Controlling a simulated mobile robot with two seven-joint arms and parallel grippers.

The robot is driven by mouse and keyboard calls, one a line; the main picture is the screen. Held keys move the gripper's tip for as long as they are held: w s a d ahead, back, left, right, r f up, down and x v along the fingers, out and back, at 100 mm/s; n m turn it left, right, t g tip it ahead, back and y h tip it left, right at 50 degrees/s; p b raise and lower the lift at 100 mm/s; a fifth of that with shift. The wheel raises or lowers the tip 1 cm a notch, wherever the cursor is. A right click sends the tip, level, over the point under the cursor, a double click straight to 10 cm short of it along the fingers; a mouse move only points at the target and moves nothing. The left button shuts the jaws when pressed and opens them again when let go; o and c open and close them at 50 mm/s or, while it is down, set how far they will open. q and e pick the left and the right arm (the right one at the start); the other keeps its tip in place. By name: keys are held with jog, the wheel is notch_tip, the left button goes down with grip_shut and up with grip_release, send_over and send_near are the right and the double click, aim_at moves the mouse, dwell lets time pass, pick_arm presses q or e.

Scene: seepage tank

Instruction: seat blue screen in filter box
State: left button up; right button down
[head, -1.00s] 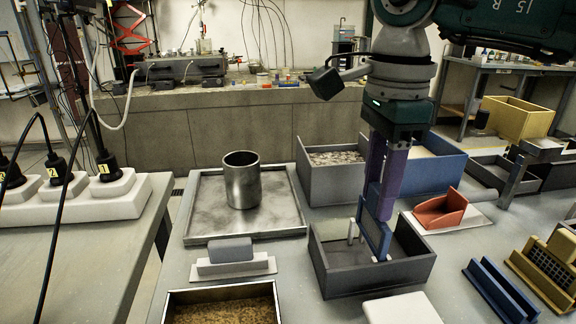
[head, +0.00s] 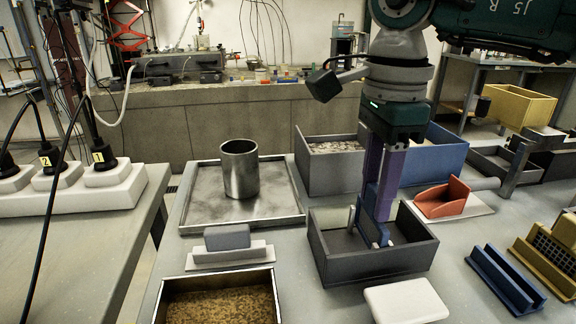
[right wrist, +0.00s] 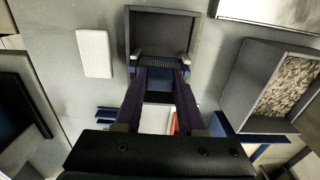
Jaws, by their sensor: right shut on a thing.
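The filter box (head: 385,266) is a dark grey open box on the table, right of centre in the head view. It also shows at the top of the right wrist view (right wrist: 165,14). My right gripper (head: 380,210) is shut on the blue screen (head: 371,230), which stands about upright inside the box walls. Pale guide posts (head: 351,217) stand by its two ends. In the right wrist view the fingers reach to the screen's mesh strip (right wrist: 160,63) between the posts. I cannot tell whether its bottom edge touches the floor of the box. My left gripper is out of view.
A white slab (head: 405,302) lies in front of the box. A red scoop-like part (head: 445,199) is to its right, and a blue grooved holder (head: 503,280) is nearer. Grey (head: 328,170) and blue bins stand close behind. A metal cylinder (head: 240,172) stands on a tray.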

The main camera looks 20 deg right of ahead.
jog(key=shift+f+b, duration=0.35)
jog(key=shift+f, duration=0.2)
jog(key=shift+c, duration=2.1)
grip_release()
